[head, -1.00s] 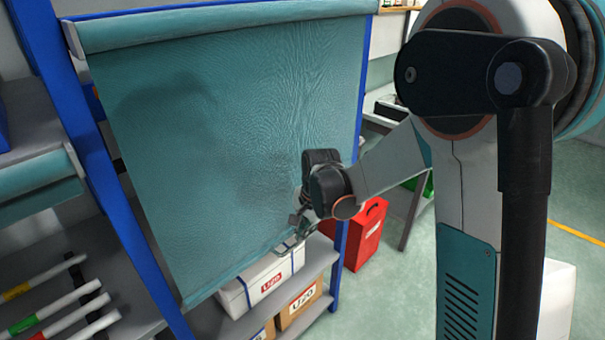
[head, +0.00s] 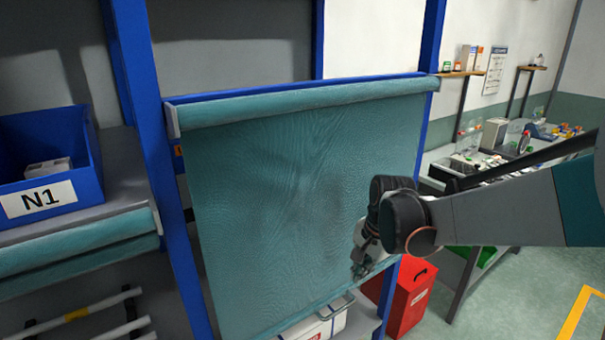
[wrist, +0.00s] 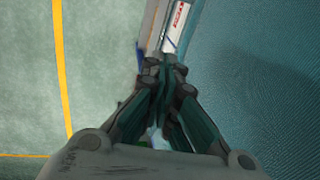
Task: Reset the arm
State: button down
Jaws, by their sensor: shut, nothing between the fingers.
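My gripper (head: 362,268) hangs at the right side of the lowered teal curtain (head: 290,200), near its lower right part. In the head view I cannot tell whether it touches the cloth. In the wrist view my gripper (wrist: 164,75) points down with its fingers together and nothing between them. There the curtain (wrist: 260,70) fills the right side, close beside the fingers. My forearm reaches in from the right in the head view.
A blue rack post (head: 165,170) stands left of the curtain, with a blue N1 bin (head: 90,165) on a shelf. A white box (head: 315,325) shows under the curtain. A red container (head: 410,295) stands right. A cluttered bench (head: 500,150) is behind my arm. Floor (wrist: 25,80) is clear left.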

jog(key=s+r+n+t+b, duration=0.1)
jog(key=s+n, duration=0.4)
jog(key=s, duration=0.5)
jog(key=s+d+r+n+t+h+b, duration=0.1)
jog(key=s+r+n+t, duration=0.3)
jog(key=s, duration=0.7)
jog(key=shift+d+r+n+b, duration=0.25)
jog(key=shift+d+n+b, duration=0.1)
jog(key=shift+n, duration=0.75)
jog(key=shift+s, duration=0.1)
